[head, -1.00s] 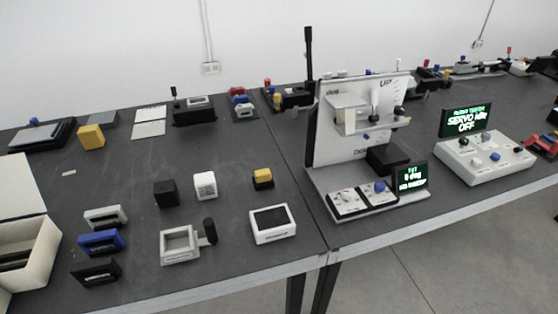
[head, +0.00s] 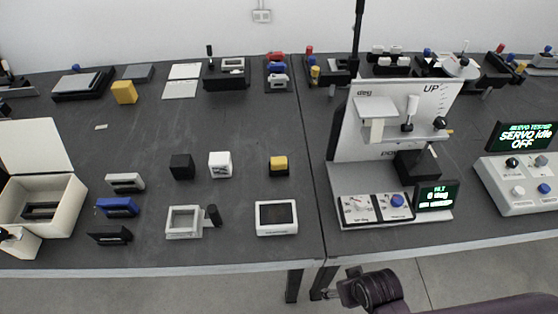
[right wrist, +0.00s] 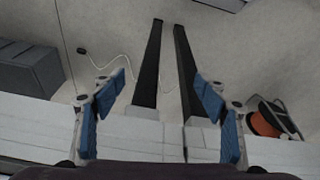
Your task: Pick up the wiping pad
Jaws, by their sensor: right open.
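I cannot tell for sure which object is the wiping pad. One candidate is a small block with a yellow top and dark base (head: 279,165), on the dark table right of the white cube. Another is a plain yellow block (head: 124,92) at the back left. My right gripper (right wrist: 160,82) is open and empty in the right wrist view, its blue-padded fingers apart, above floor and pale surfaces. A dark part of my right arm shows at the bottom of the head view, below the table's front edge. My left gripper is not in view.
Near the blocks are a black cube (head: 182,167), a white cube (head: 220,165), a white-framed screen (head: 276,232) and a white frame with a black handle (head: 184,222). An open cream box (head: 72,208) stands left. A tall panel device (head: 345,145) stands right. The table's centre-left is clear.

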